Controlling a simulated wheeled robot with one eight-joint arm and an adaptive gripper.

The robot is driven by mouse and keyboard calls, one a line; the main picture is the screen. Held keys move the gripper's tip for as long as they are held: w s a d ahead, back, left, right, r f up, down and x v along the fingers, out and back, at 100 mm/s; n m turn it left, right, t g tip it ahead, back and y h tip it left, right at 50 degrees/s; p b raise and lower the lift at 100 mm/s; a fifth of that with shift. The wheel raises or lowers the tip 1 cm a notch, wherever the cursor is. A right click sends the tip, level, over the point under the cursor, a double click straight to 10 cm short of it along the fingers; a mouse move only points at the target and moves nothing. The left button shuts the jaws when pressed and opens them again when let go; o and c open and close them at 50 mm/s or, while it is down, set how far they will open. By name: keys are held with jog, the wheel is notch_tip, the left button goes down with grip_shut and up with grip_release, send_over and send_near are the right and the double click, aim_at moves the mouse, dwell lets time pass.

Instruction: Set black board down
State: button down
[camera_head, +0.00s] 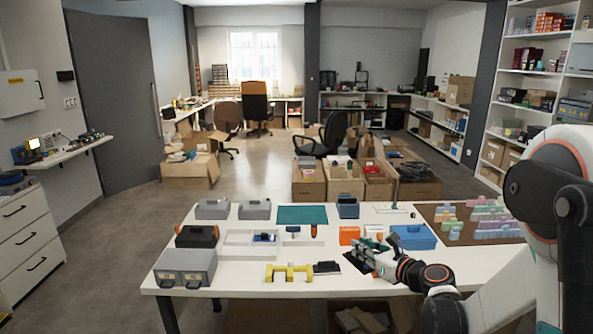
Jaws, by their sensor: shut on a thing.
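My gripper (366,252) reaches in from the right, low over the front right part of the white table (235,286). It is shut on a flat black board (356,263), whose dark edge shows just left of and below the fingers. The fingers and wrist hide part of the board. I cannot tell whether the board touches the tabletop.
A yellow bracket (290,272) and a small dark block (327,267) lie left of my gripper. An orange box (349,235) and a blue case (413,237) stand close behind it. Grey cases (186,266) and a white tray (236,244) sit further left.

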jog(key=s+r+m+t+h, duration=0.1)
jog(key=s+r+m+h, duration=0.1)
jog(key=s, duration=0.8)
jog(key=shift+d+t+h, duration=0.25)
jog(key=shift+t+h, duration=0.05)
